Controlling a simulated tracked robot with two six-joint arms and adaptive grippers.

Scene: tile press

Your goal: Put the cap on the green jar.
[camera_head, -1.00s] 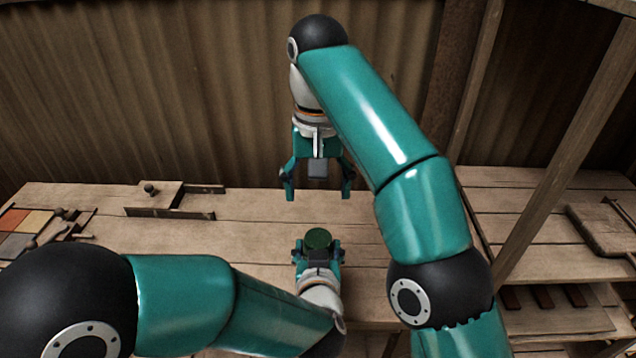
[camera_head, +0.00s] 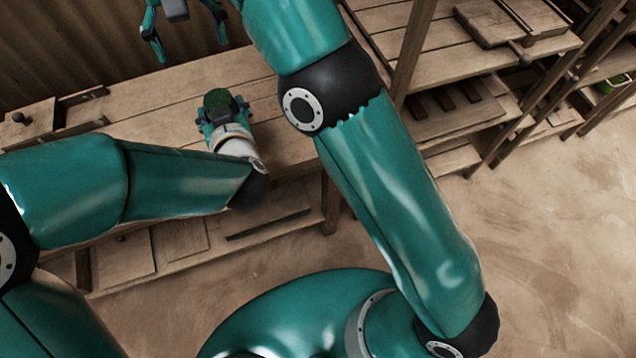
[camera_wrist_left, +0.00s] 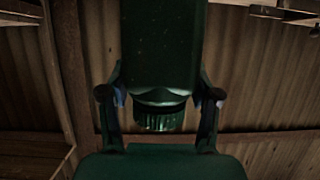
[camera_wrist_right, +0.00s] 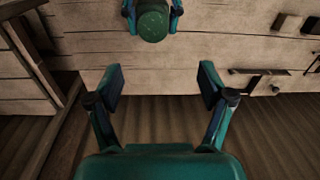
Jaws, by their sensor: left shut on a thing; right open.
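A dark green jar (camera_head: 218,99) is held by my left gripper (camera_head: 223,114) above the workbench; its flat round end faces up in the head view. In the left wrist view the jar's wide body (camera_wrist_left: 160,45) is at the top and a narrower ribbed end (camera_wrist_left: 160,120) at the bottom; I cannot tell whether that end is a cap or a thread. The jar's round end (camera_wrist_right: 153,26) also shows in the right wrist view. My right gripper (camera_head: 190,50) is open and empty, beyond the jar. I cannot make out a separate cap.
The wooden workbench (camera_head: 150,110) has clear planks around the left gripper. A wooden block with a knob (camera_head: 22,120) and rails lie at its left. Shelves (camera_head: 450,125) and an upright post (camera_head: 408,50) stand to the right. A green round thing (camera_head: 608,87) sits on the far right shelf.

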